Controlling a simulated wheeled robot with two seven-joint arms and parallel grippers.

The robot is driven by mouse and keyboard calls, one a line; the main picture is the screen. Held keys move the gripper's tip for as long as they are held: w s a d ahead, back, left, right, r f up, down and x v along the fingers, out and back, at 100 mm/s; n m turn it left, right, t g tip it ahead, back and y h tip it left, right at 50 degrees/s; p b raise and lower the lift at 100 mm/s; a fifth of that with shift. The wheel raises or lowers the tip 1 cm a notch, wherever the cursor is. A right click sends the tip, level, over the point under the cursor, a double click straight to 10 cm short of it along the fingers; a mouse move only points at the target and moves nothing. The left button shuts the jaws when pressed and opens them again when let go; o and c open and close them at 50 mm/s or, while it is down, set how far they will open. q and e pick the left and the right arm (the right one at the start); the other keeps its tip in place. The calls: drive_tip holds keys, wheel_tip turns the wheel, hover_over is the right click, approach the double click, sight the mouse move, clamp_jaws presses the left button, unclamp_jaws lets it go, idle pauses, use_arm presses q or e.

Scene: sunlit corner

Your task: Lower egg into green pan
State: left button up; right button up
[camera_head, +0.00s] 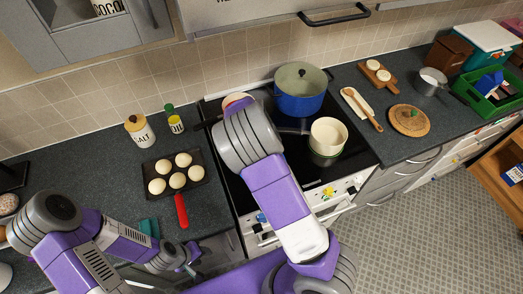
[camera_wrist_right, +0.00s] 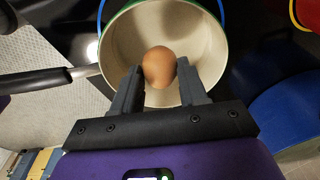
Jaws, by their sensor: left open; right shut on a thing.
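In the right wrist view, a brown egg (camera_wrist_right: 159,66) is between the fingertips of my right gripper (camera_wrist_right: 160,84). The egg is over the cream interior of a green-rimmed pan (camera_wrist_right: 120,42); whether it touches the bottom is unclear. In the head view, a cream-lined pan with green below its rim (camera_head: 327,135) stands on the stove. My right arm hides the right gripper and the egg there. My left gripper (camera_head: 188,262) is open and empty at the lower left, in front of the counter.
A blue pot (camera_head: 299,97) stands on the stove behind the pan. A dark tray of pale round items (camera_head: 184,181) with a red handle lies on the left counter. A salt jar (camera_head: 140,131) stands behind it. A wooden spoon (camera_head: 363,111) and round board (camera_head: 410,121) lie at right.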

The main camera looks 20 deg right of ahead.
use_arm(q)
drive_tip(key=shift+w+a+f, duration=0.1)
drive_tip(key=shift+f, duration=0.2)
use_arm(e)
drive_tip(key=shift+f, duration=0.25)
use_arm(q)
drive_tip(key=shift+w+f, duration=0.1)
use_arm(e)
drive_tip(key=shift+w, duration=0.15)
